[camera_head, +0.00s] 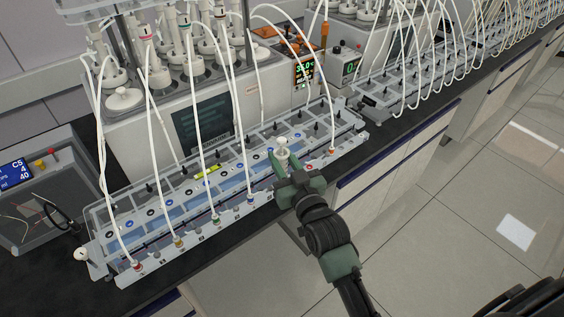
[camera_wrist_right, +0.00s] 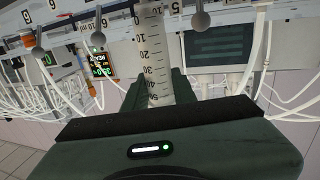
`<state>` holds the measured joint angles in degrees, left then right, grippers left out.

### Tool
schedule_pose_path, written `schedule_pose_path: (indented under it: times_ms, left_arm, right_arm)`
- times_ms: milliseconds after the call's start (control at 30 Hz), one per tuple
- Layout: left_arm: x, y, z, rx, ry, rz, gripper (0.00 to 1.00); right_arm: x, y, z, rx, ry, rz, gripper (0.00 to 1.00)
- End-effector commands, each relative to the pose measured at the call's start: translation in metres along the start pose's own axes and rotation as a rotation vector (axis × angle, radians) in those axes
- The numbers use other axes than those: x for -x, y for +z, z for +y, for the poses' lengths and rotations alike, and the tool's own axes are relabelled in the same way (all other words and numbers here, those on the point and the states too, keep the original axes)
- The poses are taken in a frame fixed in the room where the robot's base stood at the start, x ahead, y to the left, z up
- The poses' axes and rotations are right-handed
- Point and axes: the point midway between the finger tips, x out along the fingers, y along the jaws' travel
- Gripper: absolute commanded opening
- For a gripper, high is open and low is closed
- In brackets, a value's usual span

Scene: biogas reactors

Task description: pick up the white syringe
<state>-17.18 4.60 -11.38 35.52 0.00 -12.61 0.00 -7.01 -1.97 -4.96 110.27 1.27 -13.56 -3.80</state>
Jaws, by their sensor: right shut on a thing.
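The white syringe (camera_head: 282,147) stands out above the front tray in the head view. In the right wrist view its clear barrel with black graduations (camera_wrist_right: 155,55) lies between the two green fingers. My right gripper (camera_head: 283,163) is shut on the syringe, at the front edge of the tray. The same gripper fills the lower part of the wrist view (camera_wrist_right: 158,92). The lower end of the syringe is hidden behind the gripper in the head view. My left gripper is not in view.
A long clear tray (camera_head: 105,212) with several tube ports runs along the dark bench. White tubes (camera_head: 238,110) arch over it close to the gripper. Grey reactor units with a screen (camera_head: 202,130) stand behind. A control box (camera_head: 40,185) is at left.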

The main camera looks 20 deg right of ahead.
Motion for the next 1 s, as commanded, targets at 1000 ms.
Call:
schedule_pose_path:
  times_ms: [1000]
  left_arm:
    - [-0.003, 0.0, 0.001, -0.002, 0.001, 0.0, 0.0]
  right_arm:
    - [0.0, -0.191, 0.0, 0.0, 0.002, 0.002, 0.0]
